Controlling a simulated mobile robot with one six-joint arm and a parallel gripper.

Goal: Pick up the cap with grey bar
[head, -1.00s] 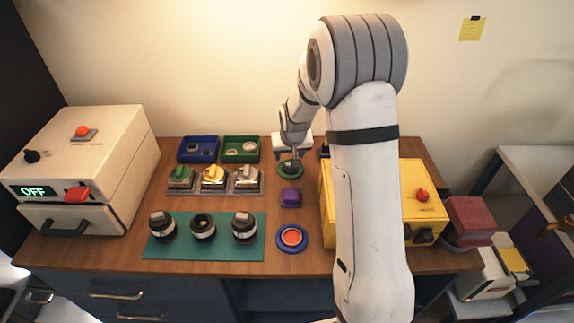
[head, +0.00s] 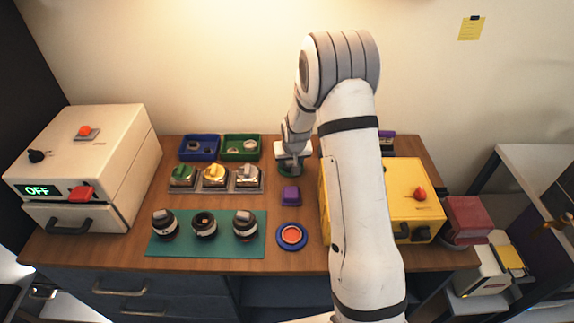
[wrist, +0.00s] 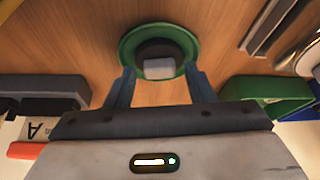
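The cap with grey bar (wrist: 158,68) is a small dark round cap with a light grey block on it. It sits on a round green dish (wrist: 131,44) on the wooden table. My gripper (wrist: 158,78) is open in the wrist view, with one blue-grey finger on each side of the cap's near side. The fingertips overlap the dish's near edge; I cannot tell whether they touch it. In the head view, my gripper (head: 290,168) is low over the green dish (head: 285,174) and hides the cap.
A yellow box (head: 400,178) stands right.

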